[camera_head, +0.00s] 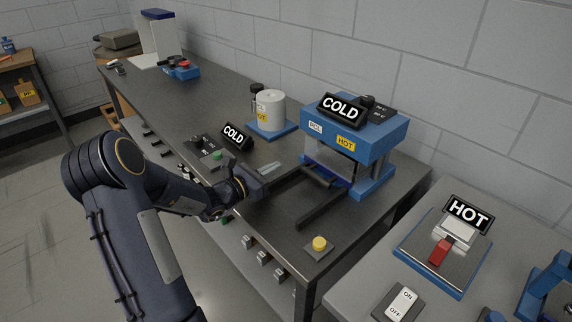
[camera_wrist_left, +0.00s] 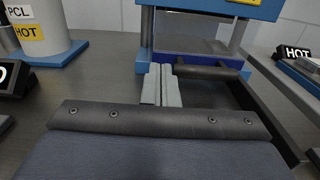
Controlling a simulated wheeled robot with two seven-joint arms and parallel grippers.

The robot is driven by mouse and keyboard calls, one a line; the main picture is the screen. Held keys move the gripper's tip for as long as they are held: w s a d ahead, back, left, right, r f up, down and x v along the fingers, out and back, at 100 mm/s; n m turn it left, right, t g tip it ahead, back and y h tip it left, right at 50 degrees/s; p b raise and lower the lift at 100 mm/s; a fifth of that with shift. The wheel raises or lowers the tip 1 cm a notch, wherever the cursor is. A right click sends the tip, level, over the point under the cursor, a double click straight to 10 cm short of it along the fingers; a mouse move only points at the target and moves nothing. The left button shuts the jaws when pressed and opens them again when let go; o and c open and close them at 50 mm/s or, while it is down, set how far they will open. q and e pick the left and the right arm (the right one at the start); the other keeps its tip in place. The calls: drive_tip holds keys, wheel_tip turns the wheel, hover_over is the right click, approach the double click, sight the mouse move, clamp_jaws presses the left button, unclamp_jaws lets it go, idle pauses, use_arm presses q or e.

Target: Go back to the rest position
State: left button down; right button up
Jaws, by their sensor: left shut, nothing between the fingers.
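My left gripper (camera_head: 270,167) reaches in from the left over the dark bench, in front of the blue press. In the left wrist view its two grey fingers (camera_wrist_left: 161,86) are together with nothing between them. They point toward the blue press (camera_wrist_left: 215,12), near its dark handle frame (camera_wrist_left: 250,100). I cannot tell from these views whether the fingers touch the frame. In the head view the press (camera_head: 365,130) carries a COLD sign (camera_head: 340,108) and PCL and HOT labels. My right gripper is not in view.
A white drum (camera_head: 271,110) on a blue base and a second COLD sign (camera_head: 234,135) stand behind my left gripper. A yellow button (camera_head: 319,243) sits near the bench's front corner. A side table at right holds a HOT sign (camera_head: 468,212) and an ON/OFF switch (camera_head: 401,304).

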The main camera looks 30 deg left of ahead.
use_arm(q)
drive_tip(key=shift+v, duration=1)
drive_tip(key=shift+s+a, duration=0.1)
drive_tip(key=shift+s, duration=0.55)
drive_tip(key=s+d+r+m+g+h, duration=0.3)
drive_tip(key=s+d+m+g, duration=0.25)
drive_tip(key=d+m, duration=0.4)
drive_tip(key=s+d+r+m+g+h, duration=0.35)
drive_tip(key=s+d+m, duration=0.35)
drive_tip(key=d, duration=0.4)
drive_tip(key=s+f+m+g+y, duration=0.2)
drive_tip(key=s+m+y, duration=0.6)
drive_tip(key=s+m, duration=0.6)
drive_tip(key=shift+s+a+f, duration=0.35)
drive_tip(key=shift+s+f, duration=0.55)
